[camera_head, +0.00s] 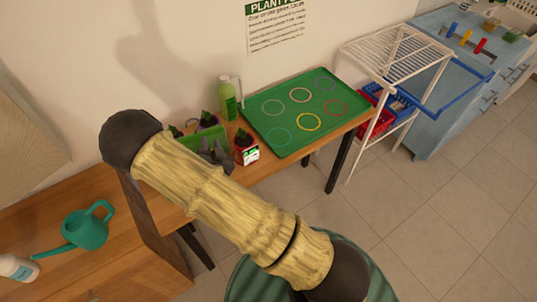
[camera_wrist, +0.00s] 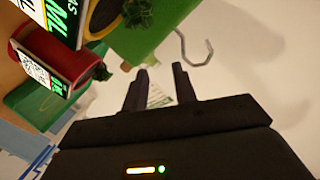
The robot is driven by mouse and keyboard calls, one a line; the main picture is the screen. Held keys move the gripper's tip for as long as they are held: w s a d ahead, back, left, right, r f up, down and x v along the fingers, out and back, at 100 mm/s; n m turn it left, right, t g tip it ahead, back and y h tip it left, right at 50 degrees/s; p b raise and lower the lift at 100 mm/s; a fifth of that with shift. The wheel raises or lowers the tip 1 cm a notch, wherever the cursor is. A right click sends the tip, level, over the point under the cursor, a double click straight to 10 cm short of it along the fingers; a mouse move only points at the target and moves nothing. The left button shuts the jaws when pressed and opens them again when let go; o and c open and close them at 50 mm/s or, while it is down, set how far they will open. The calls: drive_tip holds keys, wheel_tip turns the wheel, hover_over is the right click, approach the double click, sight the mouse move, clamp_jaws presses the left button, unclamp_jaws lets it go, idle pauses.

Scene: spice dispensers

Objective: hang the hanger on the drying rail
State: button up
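My gripper (camera_head: 215,152) is above the wooden table, beside small potted plants. In the wrist view its two dark fingers (camera_wrist: 162,82) stand apart with nothing held between them. A grey metal hook (camera_wrist: 196,52), perhaps the hanger's, shows beyond the fingertips against the pale wall. A thin pale hook shape (camera_head: 240,90) also stands by the green bottle in the head view. The rest of a hanger cannot be made out. A white wire rack (camera_head: 397,50) stands right of the table, and a blue bar (camera_head: 465,97) runs along the blue cabinet. I cannot tell which is the drying rail.
A green tray (camera_head: 286,118) with coloured rings covers the table's right part. A green bottle (camera_head: 227,100) and a red pot (camera_head: 245,152) stand near my gripper. A teal watering can (camera_head: 86,229) is at left. Floor is clear in front of the rack.

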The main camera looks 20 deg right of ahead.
drive_tip(key=s+d+r+g, duration=0.2)
drive_tip(key=d+r+g, duration=0.1)
drive_tip(key=d+g, duration=0.4)
drive_tip(key=s+d+r+n+g, duration=0.3)
drive_tip(key=s+d+r, duration=0.1)
drive_tip(key=s, duration=0.4)
drive_tip(key=s+d+r+n+g, duration=0.3)
drive_tip(key=s+r+n, duration=0.1)
drive_tip(key=s, duration=0.5)
drive_tip(key=shift+s+d+r+g+y, duration=0.3)
drive_tip(key=shift+d+r+y, duration=0.1)
drive_tip(key=shift+r, duration=0.45)
drive_tip(key=shift+w, duration=0.1)
drive_tip(key=shift+c, duration=1.2)
drive_tip(key=shift+w, duration=0.1)
